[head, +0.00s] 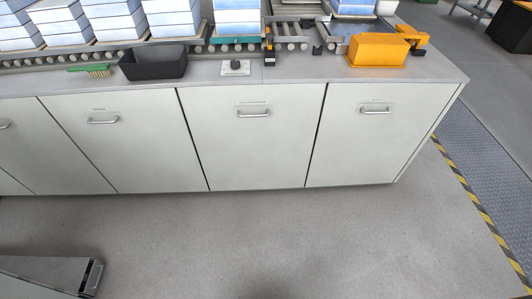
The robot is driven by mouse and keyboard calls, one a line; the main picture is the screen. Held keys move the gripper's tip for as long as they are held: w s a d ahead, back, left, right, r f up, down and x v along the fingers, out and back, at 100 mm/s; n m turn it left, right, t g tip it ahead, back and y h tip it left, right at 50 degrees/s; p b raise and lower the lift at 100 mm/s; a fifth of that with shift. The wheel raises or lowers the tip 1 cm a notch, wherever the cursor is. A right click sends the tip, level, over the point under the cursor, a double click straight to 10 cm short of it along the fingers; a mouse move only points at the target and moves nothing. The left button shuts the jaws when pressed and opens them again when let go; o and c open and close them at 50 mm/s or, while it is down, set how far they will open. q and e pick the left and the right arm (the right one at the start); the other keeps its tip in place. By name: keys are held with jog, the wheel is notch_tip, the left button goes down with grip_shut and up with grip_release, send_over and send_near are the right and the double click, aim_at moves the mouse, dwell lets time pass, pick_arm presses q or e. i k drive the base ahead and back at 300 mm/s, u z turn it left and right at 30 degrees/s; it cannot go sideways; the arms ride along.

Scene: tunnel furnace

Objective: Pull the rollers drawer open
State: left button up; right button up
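A row of pale grey drawer fronts with metal bar handles runs under the counter, all shut. Handles show on the right front (375,138), the middle front (245,150) and the left front (105,155). Another front (20,140) is partly cut off at the left edge. Small labels sit above the handles, too small to read, so I cannot tell which is the rollers drawer. My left gripper (92,277) is at the bottom left, above the floor and well apart from the fronts. Its finger opening is unclear. My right gripper is not in view.
The counter (210,72) carries a black bin (153,63), a green brush (92,70), a knob plate (235,67), an orange bin (378,50) and a roller conveyor with stacked blue-white blocks. The floor (280,235) before the drawers is clear. A yellow-black stripe (475,200) runs right.

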aim_at(260, 136)
jog(key=z, duration=0.3)
jog(key=k, duration=0.75)
jog(key=z, duration=0.55)
jog(key=k, duration=0.5)
jog(key=u, duration=0.7)
jog(key=i, duration=1.4)
jog(key=z, duration=0.8)
jog(key=i, duration=0.35)
jog(key=z, duration=0.3)
